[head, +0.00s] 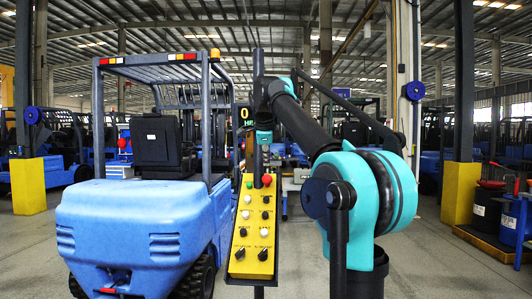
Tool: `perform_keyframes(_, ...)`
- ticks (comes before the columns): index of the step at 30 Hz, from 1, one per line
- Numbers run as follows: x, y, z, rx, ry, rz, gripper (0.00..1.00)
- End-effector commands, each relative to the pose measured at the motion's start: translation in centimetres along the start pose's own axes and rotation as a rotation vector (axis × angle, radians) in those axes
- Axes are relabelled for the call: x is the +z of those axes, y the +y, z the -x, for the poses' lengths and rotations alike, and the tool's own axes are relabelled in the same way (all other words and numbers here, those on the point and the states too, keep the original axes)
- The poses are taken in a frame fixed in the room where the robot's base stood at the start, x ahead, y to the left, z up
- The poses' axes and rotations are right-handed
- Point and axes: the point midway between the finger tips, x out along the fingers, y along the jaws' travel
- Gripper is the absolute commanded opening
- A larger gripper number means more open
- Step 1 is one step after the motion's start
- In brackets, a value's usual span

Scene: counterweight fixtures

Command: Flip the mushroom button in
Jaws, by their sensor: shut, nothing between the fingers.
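The red mushroom button (267,180) is at the top right of a yellow control panel (252,240) in the head view. It is a small domed cap beside a green button (249,185). My arm reaches up and over from the right, and its wrist hangs down above the panel. My gripper (266,165) is small and dark here, shut and empty, at the upper end of the panel close to the mushroom button. Whether it touches the button I cannot tell.
The panel also carries white buttons and several black knobs (240,253). A blue forklift (145,225) stands close on the left. A yellow-based pillar (460,190) and drums (488,205) stand at the right. Floor between is open.

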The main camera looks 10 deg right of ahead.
Motion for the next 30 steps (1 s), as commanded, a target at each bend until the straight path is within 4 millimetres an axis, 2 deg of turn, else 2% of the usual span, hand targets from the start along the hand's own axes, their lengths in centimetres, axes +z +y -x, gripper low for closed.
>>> perform_keyframes(6,-0.1,0.0,-4.1,0.0,0.001,-0.001,0.0)
perform_keyframes(12,0.0,0.0,-6.3,0.0,0.0,0.0,0.0)
perform_keyframes(17,0.0,0.0,-7.0,0.0,0.0,0.0,0.0)
perform_keyframes(26,0.0,0.0,-7.0,0.0,0.0,0.0,0.0)
perform_keyframes(30,0.0,0.0,-8.1,0.0,0.0,-0.001,0.0)
